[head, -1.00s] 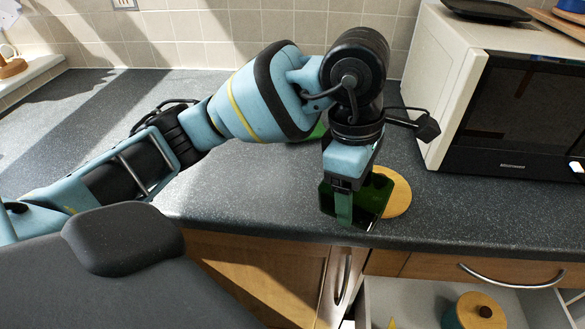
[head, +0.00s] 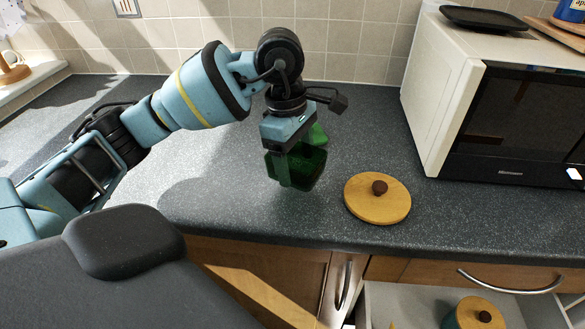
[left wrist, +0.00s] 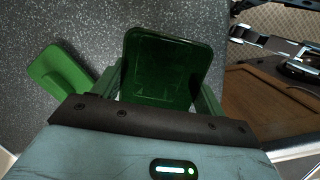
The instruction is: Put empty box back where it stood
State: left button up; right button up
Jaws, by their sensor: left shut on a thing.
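The green box (head: 310,168) is in my left gripper (head: 290,180), over the counter and left of the round wooden lid. In the left wrist view the box (left wrist: 160,65) sits between the two fingers, its open top facing the camera, and nothing shows inside. The gripper is shut on it. I cannot tell how far the box is above the counter. A green flat piece, like a lid (head: 318,134), lies on the counter behind the box; it also shows in the left wrist view (left wrist: 60,80). My right gripper is out of view.
A round wooden lid with a dark knob (head: 377,199) lies near the counter's front edge. A microwave (head: 500,110) stands at the right. An open drawer (head: 410,305) below holds a teal pot with a wooden lid (head: 479,315). The counter (head: 110,110) at the left is clear.

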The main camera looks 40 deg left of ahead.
pick_arm(q)
jog(key=f, duration=0.1)
jog(key=a+f, duration=0.1)
jog(key=f, duration=0.1)
jog(key=shift+f, duration=0.25)
jog(key=shift+f, duration=0.15)
jog(key=o, duration=1.1)
jog(key=r, duration=0.4)
jog(key=a+r, duration=0.1)
jog(key=r, duration=0.7)
jog(key=shift+s+a+r+p, duration=0.1)
jog(key=shift+s+a+p, duration=0.05)
jog(key=shift+a+p, duration=0.2)
